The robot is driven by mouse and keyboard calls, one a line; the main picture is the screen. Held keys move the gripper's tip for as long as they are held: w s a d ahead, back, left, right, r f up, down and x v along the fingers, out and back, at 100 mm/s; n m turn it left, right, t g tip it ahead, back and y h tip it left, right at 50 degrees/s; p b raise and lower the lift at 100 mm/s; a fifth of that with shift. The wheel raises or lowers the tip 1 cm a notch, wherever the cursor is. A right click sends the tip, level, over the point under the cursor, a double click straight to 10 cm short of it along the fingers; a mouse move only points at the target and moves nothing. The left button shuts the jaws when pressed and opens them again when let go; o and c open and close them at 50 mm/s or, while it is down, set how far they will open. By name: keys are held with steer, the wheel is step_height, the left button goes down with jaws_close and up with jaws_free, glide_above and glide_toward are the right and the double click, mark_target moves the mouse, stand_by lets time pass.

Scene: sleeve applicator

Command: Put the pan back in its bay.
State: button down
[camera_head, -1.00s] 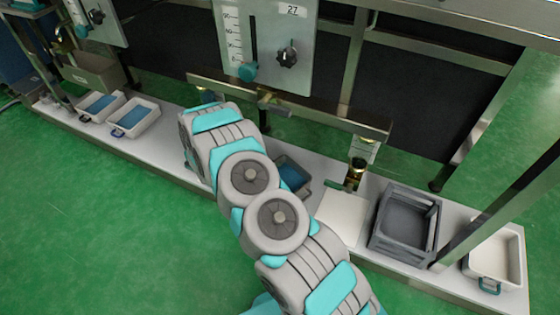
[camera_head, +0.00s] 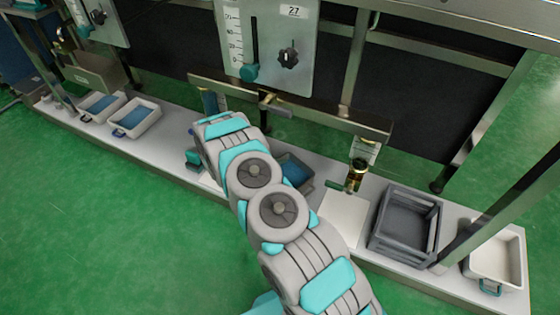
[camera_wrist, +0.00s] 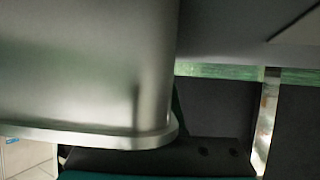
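Several shallow pans with handles stand on the low white shelf. Two pale ones with blue inside, a left one (camera_head: 102,106) and a right one (camera_head: 135,118), are at the left. A grey one with blue inside (camera_head: 294,171) is partly behind my arm. An empty cream pan (camera_head: 496,256) with a teal handle is at the far right. I cannot tell which is the task's pan or which bay is its own. My gripper is hidden behind my arm in the head view. In the wrist view, a smooth metallic rimmed body (camera_wrist: 85,75) fills the left, very close; its hold is unclear.
A grey crate (camera_head: 376,240) stands right of a white pad (camera_head: 343,218). A metal crossbar (camera_head: 330,115) and a panel marked 27 (camera_head: 270,50) are above. Green floor in front is clear.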

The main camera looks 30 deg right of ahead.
steer(key=shift+f, duration=0.1)
steer(key=c, duration=1.1)
jaws_free()
steer(key=shift+o, duration=0.2)
steer(key=v, duration=1.2)
